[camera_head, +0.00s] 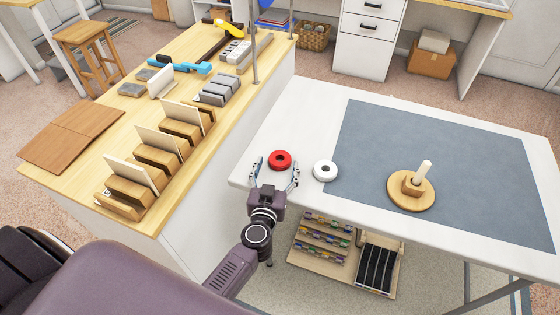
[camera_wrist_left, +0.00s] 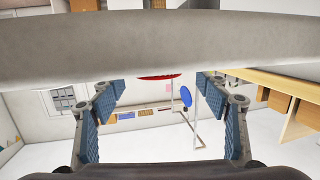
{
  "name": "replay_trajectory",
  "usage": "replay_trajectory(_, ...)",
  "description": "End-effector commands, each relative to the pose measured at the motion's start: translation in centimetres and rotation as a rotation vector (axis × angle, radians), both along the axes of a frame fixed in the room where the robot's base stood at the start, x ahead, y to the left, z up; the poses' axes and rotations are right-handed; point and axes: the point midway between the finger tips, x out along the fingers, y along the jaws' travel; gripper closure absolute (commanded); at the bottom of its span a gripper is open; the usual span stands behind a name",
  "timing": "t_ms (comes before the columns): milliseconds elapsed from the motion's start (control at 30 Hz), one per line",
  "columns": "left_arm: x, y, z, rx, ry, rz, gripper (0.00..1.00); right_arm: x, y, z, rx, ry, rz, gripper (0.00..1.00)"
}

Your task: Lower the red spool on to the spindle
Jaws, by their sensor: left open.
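The red spool (camera_head: 280,154) is a ring with a dark centre, at the white table's left end. My left gripper (camera_head: 277,168) is open, with its fingers spread on either side of the spool; I cannot tell whether they touch it. In the left wrist view, the blue finger pads (camera_wrist_left: 161,88) stand well apart. A red sliver shows there under a broad grey band; I cannot tell if it is the spool. The spindle (camera_head: 424,171) is a pale peg, slightly tilted in the picture, rising from a wooden block on a round wooden base (camera_head: 399,200). My right gripper is out of view.
A white ring-shaped spool (camera_head: 325,170) lies just right of the red one. A grey-blue mat (camera_head: 450,140) covers most of the white table (camera_head: 300,115). A wooden bench (camera_head: 160,215) with slotted blocks stands at left. Below the table is a rack (camera_head: 322,246).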

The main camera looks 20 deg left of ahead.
Motion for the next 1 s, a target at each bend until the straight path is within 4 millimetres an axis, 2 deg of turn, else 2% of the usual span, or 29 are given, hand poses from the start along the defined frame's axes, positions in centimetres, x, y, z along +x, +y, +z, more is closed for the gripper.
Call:
replay_trajectory(100, 1.9, 0.2, -1.1, 0.001, -0.003, -0.001, 0.31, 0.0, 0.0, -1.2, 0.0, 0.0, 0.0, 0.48)
replay_trajectory(233, 3.4, 0.6, -1.1, 0.0, -0.002, -0.002, 0.31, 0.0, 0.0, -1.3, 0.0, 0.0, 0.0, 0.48)
replay_trajectory(533, 3.9, 0.7, -1.1, 0.0, -0.001, -0.002, 0.31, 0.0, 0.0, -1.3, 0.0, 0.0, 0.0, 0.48)
replay_trajectory(900, 3.9, 0.7, -1.1, 0.0, -0.001, -0.002, 0.71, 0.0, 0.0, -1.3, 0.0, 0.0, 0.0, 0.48)
replay_trajectory(1000, 3.9, 0.7, -1.1, 0.0, -0.001, -0.002, 0.74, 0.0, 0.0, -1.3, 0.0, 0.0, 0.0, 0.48)
